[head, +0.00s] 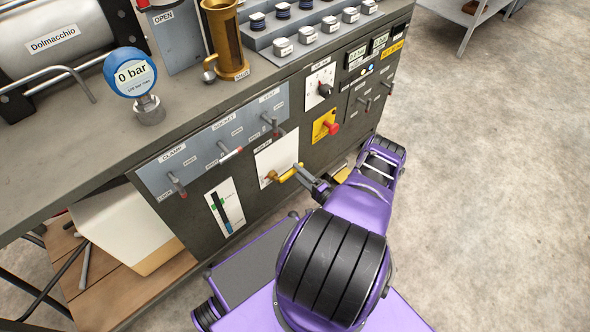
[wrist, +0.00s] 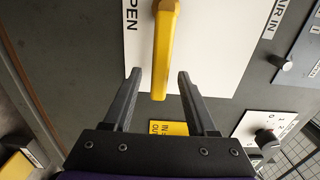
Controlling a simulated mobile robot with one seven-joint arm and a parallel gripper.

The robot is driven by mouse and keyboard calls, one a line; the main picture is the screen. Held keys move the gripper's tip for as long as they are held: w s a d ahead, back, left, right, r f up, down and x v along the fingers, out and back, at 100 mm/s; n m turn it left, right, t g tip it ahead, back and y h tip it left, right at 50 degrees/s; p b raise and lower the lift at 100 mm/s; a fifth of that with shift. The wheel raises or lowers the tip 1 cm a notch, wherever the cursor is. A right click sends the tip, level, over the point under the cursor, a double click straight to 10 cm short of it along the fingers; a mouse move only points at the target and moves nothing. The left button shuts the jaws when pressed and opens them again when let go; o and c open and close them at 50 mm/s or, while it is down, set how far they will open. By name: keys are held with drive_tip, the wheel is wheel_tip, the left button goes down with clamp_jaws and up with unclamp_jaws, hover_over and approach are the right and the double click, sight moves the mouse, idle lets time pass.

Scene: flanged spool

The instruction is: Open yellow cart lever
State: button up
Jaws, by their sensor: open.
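The yellow lever (head: 287,175) sits on a white plate (head: 268,158) on the front panel of the bench. In the wrist view the lever (wrist: 162,50) hangs down across its white plate (wrist: 215,60), with "OPEN" lettered to its left and "AIR IN" to its right. My gripper (wrist: 160,76) is open, with one finger on each side of the lever's free end. Gaps show between the lever and both fingers. In the head view my gripper (head: 301,172) is at the lever's right end, partly hidden by my arm.
A red knob on a yellow plate (head: 326,126) is just above right of the lever. A row of small levers on a grey strip (head: 222,147) runs above left. A gauge strip (head: 223,207) is lower left. Open concrete floor (head: 480,200) lies to the right.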

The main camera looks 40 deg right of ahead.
drive_tip(key=shift+w+a, duration=0.1)
drive_tip(key=shift+w, duration=1.1)
clamp_jaws()
idle(0.6)
